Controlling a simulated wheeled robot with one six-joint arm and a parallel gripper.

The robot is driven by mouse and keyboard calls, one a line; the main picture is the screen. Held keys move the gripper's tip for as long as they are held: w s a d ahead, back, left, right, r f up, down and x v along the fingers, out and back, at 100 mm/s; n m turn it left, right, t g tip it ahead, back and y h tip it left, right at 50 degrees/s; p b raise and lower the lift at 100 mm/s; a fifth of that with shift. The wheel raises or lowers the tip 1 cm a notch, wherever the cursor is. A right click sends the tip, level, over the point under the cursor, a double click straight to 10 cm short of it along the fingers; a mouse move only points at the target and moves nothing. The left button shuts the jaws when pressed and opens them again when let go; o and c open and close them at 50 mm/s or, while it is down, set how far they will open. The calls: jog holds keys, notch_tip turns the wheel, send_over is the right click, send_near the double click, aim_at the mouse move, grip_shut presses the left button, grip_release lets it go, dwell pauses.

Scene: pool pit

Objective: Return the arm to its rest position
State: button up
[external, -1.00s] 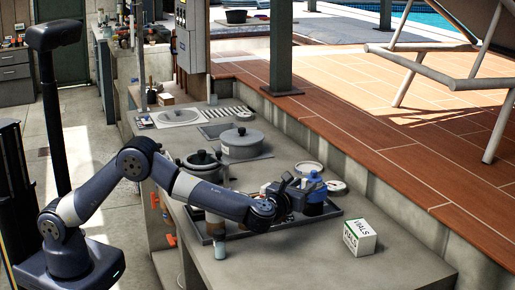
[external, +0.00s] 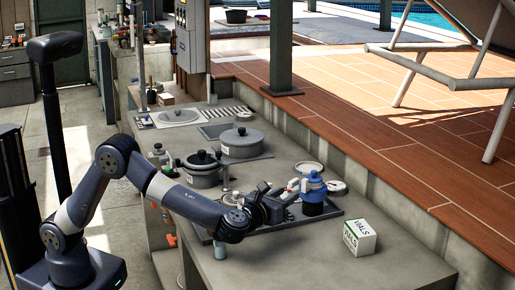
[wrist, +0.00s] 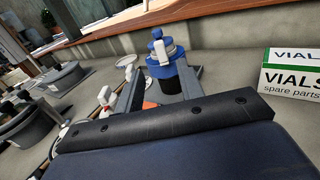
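My gripper (external: 284,194) is over the left part of a dark tray on the counter, left of a dark bottle with a blue top (external: 313,192). In the wrist view the two fingers (wrist: 158,92) stand apart, with no object held between them. The blue-topped bottle (wrist: 168,72) stands upright beyond the fingertips, apart from them. My arm is bent, with its elbow raised and the forearm sloping down over the counter's edge.
A white and green VIALS box (external: 360,237) stands on the counter to the right; it also shows in the wrist view (wrist: 292,72). Grey lidded pots (external: 201,170) (external: 241,143) stand behind the tray (external: 268,228). The counter's front right is clear.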

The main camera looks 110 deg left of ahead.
aim_at(306, 183)
jog(key=p+x, duration=0.1)
jog(key=x, duration=0.3)
jog(key=p+x, duration=0.1)
jog(key=x, duration=0.3)
jog(key=shift+w+d+r, duration=0.1)
jog(key=shift+r, duration=0.1)
jog(key=shift+w+d+n+g+p, duration=0.15)
jog(key=shift+w+n+g+p, duration=0.25)
jog(key=shift+p, duration=0.45)
jog(key=shift+g+p, duration=0.5)
jog(key=shift+p, duration=0.35)
jog(key=shift+n+p, duration=0.3)
jog(key=shift+p, duration=0.1)
jog(key=s+d+b, duration=0.2)
jog(key=d+b, duration=0.1)
jog(key=d, duration=0.7)
jog(key=w+a+r+m+t+h+b, duration=0.1)
jog(key=w+a+m+t+h+b, duration=0.2)
jog(key=a+t+b, duration=0.3)
jog(key=w+a+r+m+t+h+b, duration=0.2)
jog(key=w+a+m+t+h+b, duration=0.1)
jog(key=a+m+t+b, duration=0.3)
jog(key=shift+a+r+m+h+b, duration=0.15)
jog(key=shift+a+m+h+b, duration=0.2)
jog(key=shift+h+b, duration=0.5)
